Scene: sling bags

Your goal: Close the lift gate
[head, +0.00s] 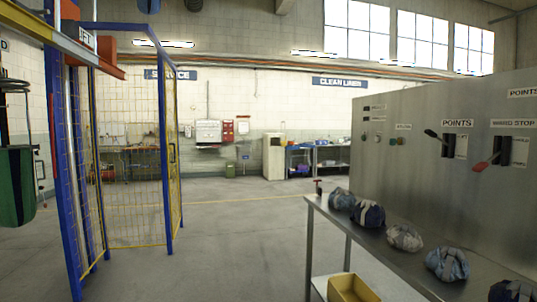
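The lift gate (174,140) appears as a narrow, blue-framed yellow mesh panel at the left, seen at a steep angle, with a dark handle on it. It stands at an angle to the wider mesh panel (128,170) of the blue-framed lift enclosure. A partly hidden sign (87,40) ending in "FT" hangs above the enclosure. I cannot tell for certain whether the gate is latched. Neither of my grippers is in view.
A steel bench (335,218) with several bundled bags stands at the right, before a grey control panel (440,160) with levers. A yellow bin (352,289) sits below. A dark green hanging item (15,185) is at the left edge. The middle floor is clear.

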